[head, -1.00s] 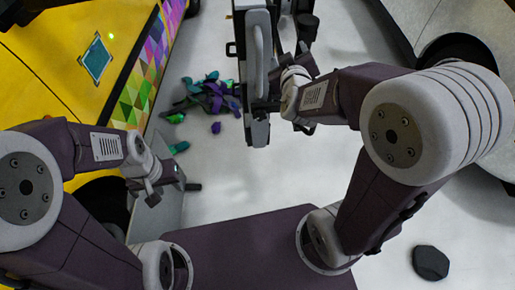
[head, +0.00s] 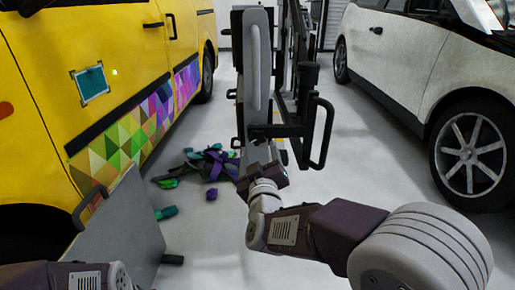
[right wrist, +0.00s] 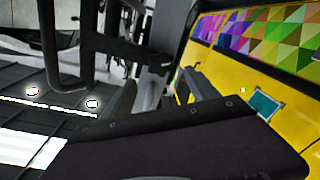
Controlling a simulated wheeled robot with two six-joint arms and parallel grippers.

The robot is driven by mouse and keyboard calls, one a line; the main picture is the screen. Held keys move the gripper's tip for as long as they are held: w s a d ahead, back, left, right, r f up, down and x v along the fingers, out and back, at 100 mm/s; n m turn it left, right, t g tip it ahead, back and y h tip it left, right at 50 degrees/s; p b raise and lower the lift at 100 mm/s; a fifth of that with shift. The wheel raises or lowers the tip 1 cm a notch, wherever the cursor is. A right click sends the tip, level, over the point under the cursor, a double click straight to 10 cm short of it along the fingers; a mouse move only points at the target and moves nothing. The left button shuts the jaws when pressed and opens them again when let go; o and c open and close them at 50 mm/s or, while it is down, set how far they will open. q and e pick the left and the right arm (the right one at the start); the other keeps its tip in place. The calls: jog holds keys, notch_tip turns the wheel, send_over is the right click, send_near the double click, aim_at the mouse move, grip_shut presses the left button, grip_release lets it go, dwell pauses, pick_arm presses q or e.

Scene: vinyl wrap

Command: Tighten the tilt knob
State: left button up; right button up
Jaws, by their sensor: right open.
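A tall grey and black upright device (head: 256,80) with a long grey handle stands in the middle of the head view. I cannot make out the tilt knob for certain. My right gripper (head: 262,172) is at the lower end of the device, and its fingertips are partly hidden there. In the right wrist view my right gripper (right wrist: 160,92) is open, its grey fingers on either side of a dark part of the device. I cannot tell whether they touch it. My left arm shows only at the lower left edge, without its gripper.
A yellow van (head: 110,50) with a colourful triangle pattern stands on the left, a white car (head: 410,60) on the right. A grey panel (head: 120,235) stands by the van. Purple and green scraps (head: 212,165) lie on the floor. The floor right of the device is clear.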

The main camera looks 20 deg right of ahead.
aim_at(258, 139)
jog(key=p+x, duration=0.2)
jog(key=x, duration=0.3)
jog(key=shift+w+r, duration=0.1)
jog(key=shift+w, duration=0.15)
jog(key=shift+f+b+x, duration=0.25)
jog(key=shift+b+x, duration=0.3)
jog(key=shift+x, duration=0.6)
jog(key=shift+w+d+r, duration=0.1)
jog(key=shift+w, duration=0.3)
jog(key=c, duration=1.4)
jog(key=shift+o, duration=0.2)
